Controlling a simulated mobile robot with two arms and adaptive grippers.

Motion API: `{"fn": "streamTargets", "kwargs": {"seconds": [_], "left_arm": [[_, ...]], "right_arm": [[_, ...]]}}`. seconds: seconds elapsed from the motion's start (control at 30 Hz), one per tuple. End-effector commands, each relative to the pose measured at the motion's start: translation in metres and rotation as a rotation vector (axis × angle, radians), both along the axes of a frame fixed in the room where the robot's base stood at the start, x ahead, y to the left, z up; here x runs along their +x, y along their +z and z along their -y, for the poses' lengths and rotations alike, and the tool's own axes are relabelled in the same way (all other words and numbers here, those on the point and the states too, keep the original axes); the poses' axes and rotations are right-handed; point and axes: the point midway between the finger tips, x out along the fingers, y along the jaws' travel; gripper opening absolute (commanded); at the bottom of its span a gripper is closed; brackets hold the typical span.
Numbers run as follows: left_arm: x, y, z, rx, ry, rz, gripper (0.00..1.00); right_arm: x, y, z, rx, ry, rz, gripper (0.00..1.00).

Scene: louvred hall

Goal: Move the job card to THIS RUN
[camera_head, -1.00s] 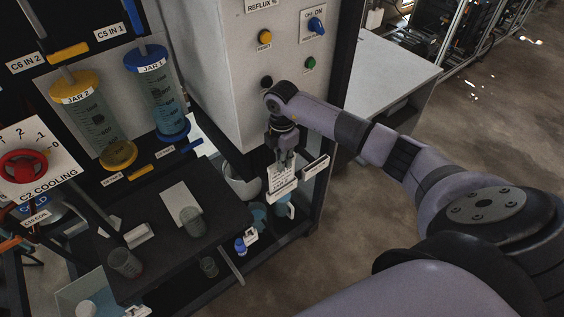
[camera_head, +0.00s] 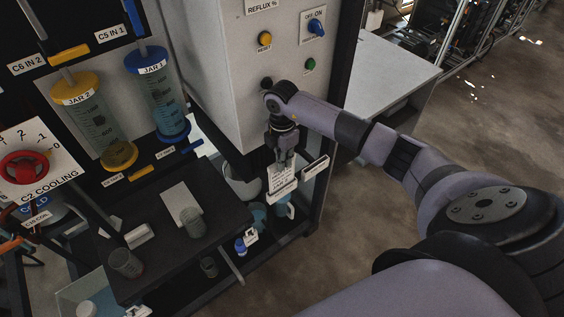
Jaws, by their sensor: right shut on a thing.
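My right gripper (camera_head: 282,162) points down below the front corner of the grey control cabinet. It is shut on the job card (camera_head: 281,175), a small white card with printed lines too small to read. The card hangs upright under the fingertips. Its lower edge is at a white holder or label strip, and I cannot tell whether it sits in it or in front of it. A second white plate (camera_head: 315,167) is just to the right, its text unreadable. I cannot make out a THIS RUN label. My left gripper is not in view.
The grey cabinet (camera_head: 245,95) with buttons and a blue switch stands right above the gripper. A dark shelf (camera_head: 165,240) with beakers is at left, below two jars (camera_head: 158,95). Open floor lies to the right.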

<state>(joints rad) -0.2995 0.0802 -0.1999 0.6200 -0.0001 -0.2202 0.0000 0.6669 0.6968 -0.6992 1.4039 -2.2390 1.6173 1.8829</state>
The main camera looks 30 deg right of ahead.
Motion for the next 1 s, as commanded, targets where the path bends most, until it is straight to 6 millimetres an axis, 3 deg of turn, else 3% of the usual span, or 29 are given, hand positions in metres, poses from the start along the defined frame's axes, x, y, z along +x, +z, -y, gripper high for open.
{"fn": "streamTargets", "kwargs": {"seconds": [0.27, 1.0], "left_arm": [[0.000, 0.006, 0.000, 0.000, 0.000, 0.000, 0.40], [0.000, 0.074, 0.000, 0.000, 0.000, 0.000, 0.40]], "right_arm": [[0.000, 0.007, 0.000, 0.000, 0.000, 0.001, 0.00], [0.000, 0.094, 0.000, -0.001, 0.000, 0.000, 0.00]]}}
